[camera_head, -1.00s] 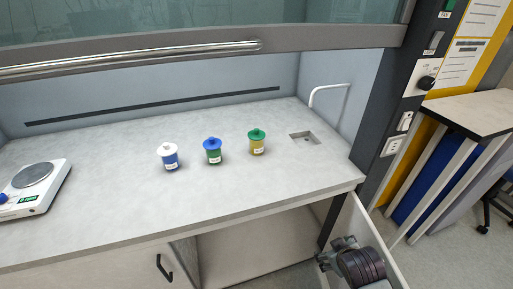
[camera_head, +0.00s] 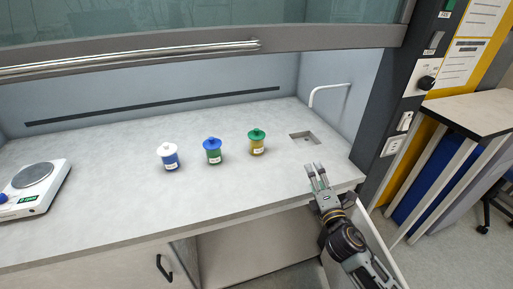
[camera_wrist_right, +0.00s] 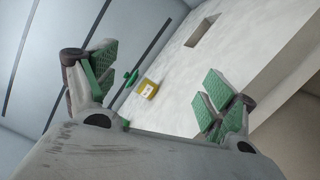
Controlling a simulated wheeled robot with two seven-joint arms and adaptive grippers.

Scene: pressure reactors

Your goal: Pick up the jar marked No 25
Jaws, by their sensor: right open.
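Three small jars stand upright in a row on the fume hood worktop. One is blue with a white lid (camera_head: 170,157), one is green with a blue lid (camera_head: 213,151), and one is yellow with a green lid (camera_head: 257,143). Each has a white label, too small to read. My right gripper (camera_head: 316,170) is open and empty above the front right of the worktop, to the right of the yellow jar and apart from it. The right wrist view shows the yellow jar (camera_wrist_right: 148,89) between and beyond the open fingers (camera_wrist_right: 160,88). My left gripper is not in view.
A white balance (camera_head: 38,183) stands at the left of the worktop. A small sink (camera_head: 305,138) with a white tap (camera_head: 328,88) is at the back right. The raised sash (camera_head: 200,48) crosses above. The worktop (camera_head: 120,208) in front of the jars is clear.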

